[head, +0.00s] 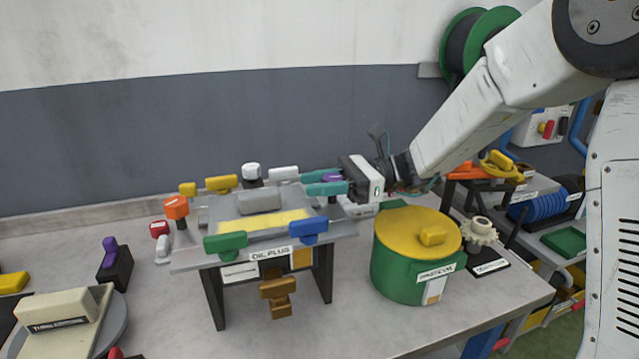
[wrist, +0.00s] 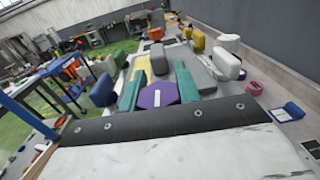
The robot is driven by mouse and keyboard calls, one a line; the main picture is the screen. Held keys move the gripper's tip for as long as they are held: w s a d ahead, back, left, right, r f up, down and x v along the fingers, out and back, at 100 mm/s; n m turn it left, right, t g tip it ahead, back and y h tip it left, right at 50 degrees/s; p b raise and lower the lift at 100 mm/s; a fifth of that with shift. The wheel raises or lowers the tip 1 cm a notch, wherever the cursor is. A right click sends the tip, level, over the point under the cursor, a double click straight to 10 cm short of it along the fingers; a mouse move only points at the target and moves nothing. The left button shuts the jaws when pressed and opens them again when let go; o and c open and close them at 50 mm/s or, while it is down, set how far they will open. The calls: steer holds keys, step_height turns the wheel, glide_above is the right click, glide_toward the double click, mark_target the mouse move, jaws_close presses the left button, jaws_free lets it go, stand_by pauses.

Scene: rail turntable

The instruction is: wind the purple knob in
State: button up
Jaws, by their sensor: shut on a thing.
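The purple knob (head: 332,178) is at the right side of the grey raised stand (head: 210,250), mostly hidden by my fingers in the head view. In the wrist view the purple knob (wrist: 158,96) shows as a faceted block with a white mark on its top. My gripper (head: 321,182) reaches in from the right, with its teal fingers on either side of the knob. In the wrist view my gripper (wrist: 159,88) is shut on the knob. How far the knob's shaft is in is hidden.
Several other knobs ring the stand, including a blue one (head: 308,230), a green one (head: 226,243), an orange one (head: 176,208) and a white one (head: 251,173). A green pot (head: 398,270) with a yellow lid (head: 405,228) stands just right of the stand.

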steer(key=m+t, duration=0.2)
steer(key=t, duration=0.1)
steer(key=m+t, duration=0.1)
steer(key=t, duration=0.1)
steer(key=shift+w, duration=0.35)
steer(key=shift+w+m+t+h, duration=0.2)
steer(key=shift+m+t, duration=0.75)
steer(key=shift+t, duration=0.4)
steer(key=shift+w+m+t+h, duration=0.2)
steer(key=shift+m+t, duration=0.75)
steer(key=shift+t, duration=0.4)
steer(key=o, duration=1)
steer(key=shift+d, duration=0.15)
steer(key=v, duration=0.7)
steer(key=shift+s+d, duration=0.2)
steer(key=shift+d, duration=0.05)
